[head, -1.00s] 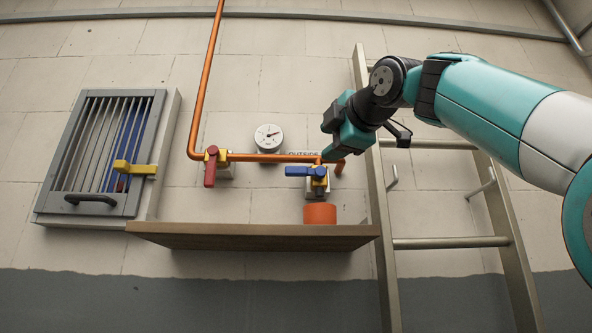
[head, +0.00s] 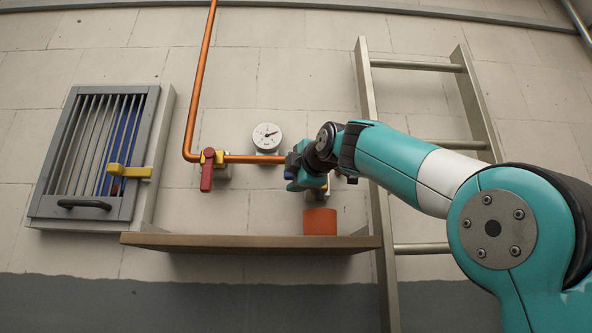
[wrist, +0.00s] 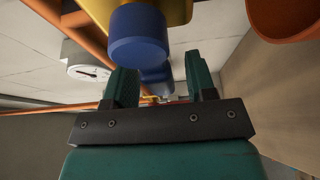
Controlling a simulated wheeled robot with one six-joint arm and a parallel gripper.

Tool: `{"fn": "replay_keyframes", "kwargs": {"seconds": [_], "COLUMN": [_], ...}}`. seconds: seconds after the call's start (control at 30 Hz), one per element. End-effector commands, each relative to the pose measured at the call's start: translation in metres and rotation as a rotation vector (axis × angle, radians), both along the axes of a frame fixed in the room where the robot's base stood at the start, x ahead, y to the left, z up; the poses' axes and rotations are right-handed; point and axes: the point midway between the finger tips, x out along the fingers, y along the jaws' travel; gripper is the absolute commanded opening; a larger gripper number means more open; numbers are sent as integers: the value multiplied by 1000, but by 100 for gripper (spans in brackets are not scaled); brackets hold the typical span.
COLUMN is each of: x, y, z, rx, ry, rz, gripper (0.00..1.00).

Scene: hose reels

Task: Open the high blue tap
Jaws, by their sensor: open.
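The blue tap sits on the copper pipe above the right end of the shelf. In the wrist view its round blue hub (wrist: 138,36) is large at the top, on a yellow body (wrist: 178,12). Its blue lever (wrist: 155,75) extends away from the hub into the gap between my fingers. My gripper (wrist: 162,85) is open, with one finger on each side of the lever; I cannot tell whether either finger touches it. In the head view my gripper (head: 303,172) is in front of the tap and hides most of it.
A wooden shelf (head: 220,242) juts out below, with an orange cylinder (head: 320,222) on it near the tap. A red-handled tap (head: 207,172) and a gauge (head: 267,136) are to the left. A ladder (head: 372,190) stands close on the right. A barred cabinet (head: 95,150) hangs far left.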

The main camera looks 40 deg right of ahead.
Motion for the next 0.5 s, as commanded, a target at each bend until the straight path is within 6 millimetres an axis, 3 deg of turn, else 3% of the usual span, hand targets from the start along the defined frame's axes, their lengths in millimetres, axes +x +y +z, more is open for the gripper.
{"fn": "replay_keyframes", "kwargs": {"seconds": [0.27,0.5], "x": [1,1], "y": [0,0], "z": [0,0], "rx": [0,0], "ry": [0,0], "rz": [0,0], "gripper": [51,0]}}
